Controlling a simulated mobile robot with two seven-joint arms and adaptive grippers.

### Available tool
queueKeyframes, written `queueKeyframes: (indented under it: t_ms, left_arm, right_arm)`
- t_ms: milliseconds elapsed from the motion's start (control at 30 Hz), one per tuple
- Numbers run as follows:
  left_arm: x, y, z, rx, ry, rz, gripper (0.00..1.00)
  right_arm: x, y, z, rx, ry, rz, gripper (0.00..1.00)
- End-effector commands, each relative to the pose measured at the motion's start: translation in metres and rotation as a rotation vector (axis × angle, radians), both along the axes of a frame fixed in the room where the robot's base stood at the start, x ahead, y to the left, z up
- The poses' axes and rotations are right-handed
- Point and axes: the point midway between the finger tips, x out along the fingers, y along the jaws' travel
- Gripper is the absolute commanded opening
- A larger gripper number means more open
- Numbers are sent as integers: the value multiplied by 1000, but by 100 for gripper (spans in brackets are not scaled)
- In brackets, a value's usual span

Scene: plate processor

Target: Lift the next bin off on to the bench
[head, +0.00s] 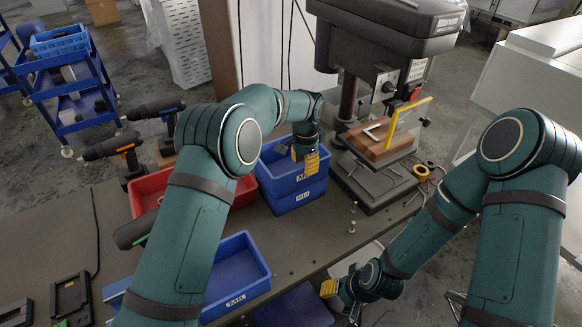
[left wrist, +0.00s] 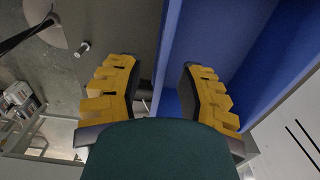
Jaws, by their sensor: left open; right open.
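Two blue bins are stacked on the bench (head: 285,248) in front of the drill press. The upper bin (head: 268,171) and the lower bin (head: 288,206) carry white labels on their front walls. My left gripper (head: 306,164) is open at the upper bin's right front part. In the left wrist view its yellow fingers (left wrist: 160,72) stand apart, with a blue bin wall (left wrist: 169,50) showing between them; whether they touch it I cannot tell. Another blue bin (head: 258,262) with a label stands at the bench's front. My right gripper (head: 339,297) is open and empty, low beyond the bench's front edge.
A red bin (head: 141,186) stands left of the stack, partly behind my left arm. The drill press (head: 372,192) with a wooden block is close on the right. A blue surface (head: 300,308) shows below the bench's front edge.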

Motion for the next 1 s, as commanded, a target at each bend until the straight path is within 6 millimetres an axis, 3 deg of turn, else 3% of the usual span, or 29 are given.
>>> queueKeyframes:
  t_ms: [200, 467, 500, 600, 1000]
  left_arm:
    - [2, 2, -32, 0, 1, -1, 38]
    - [3, 2, -36, -1, -1, 0, 38]
    - [3, 2, -35, -1, -1, 0, 34]
    - [3, 2, -35, -1, -1, 0, 0]
    - [3, 2, -35, -1, -1, 0, 0]
  right_arm:
    - [-1, 0, -4, 0, 2, 2, 47]
    - [-1, 0, -3, 0, 2, 2, 47]
    - [-1, 0, -3, 0, 2, 2, 47]
    - [-1, 0, -3, 0, 2, 2, 47]
    - [-1, 0, -3, 0, 2, 2, 47]
